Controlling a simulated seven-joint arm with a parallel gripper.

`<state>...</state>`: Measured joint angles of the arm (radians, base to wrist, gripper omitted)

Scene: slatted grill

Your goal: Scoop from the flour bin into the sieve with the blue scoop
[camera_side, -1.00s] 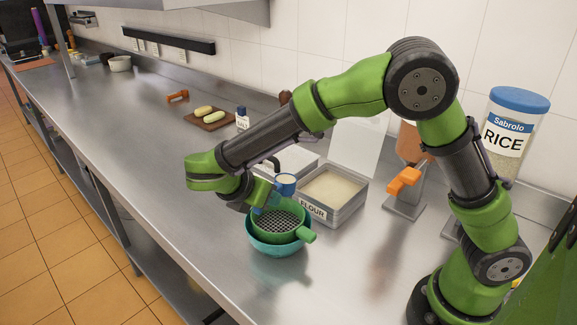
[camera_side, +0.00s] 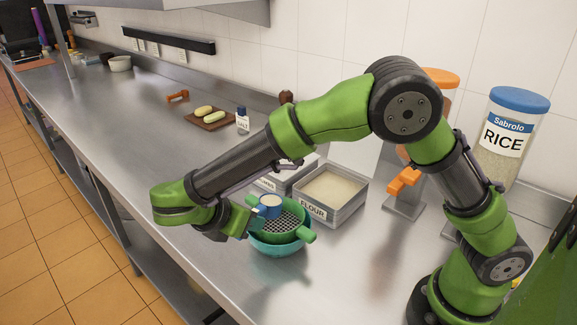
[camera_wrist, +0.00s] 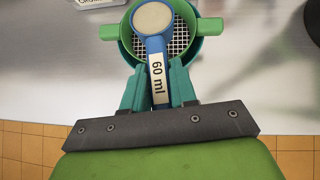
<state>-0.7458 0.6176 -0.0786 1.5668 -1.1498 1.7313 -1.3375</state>
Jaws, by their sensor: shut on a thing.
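My gripper (camera_wrist: 157,88) is shut on the handle of the blue scoop (camera_wrist: 157,45), whose handle reads "60 ml". The scoop's cup is filled level with pale flour and looks upright. In the side view the blue scoop (camera_side: 269,207) is over the left part of the green sieve (camera_side: 304,235). The green sieve also shows in the wrist view (camera_wrist: 109,31), with its mesh partly hidden by the scoop. It sits on a teal bowl (camera_side: 280,250). The flour bin (camera_side: 332,214), a metal container labelled FLOUR, stands behind and right of the sieve with pale flour inside.
A second labelled bin (camera_side: 272,183) stands left of the flour bin, partly behind my arm. An orange-handled tool on a stand (camera_side: 404,180) and a rice jar (camera_side: 509,135) are to the right. A board with pale rolls (camera_side: 210,118) lies farther back. The front-left counter is clear.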

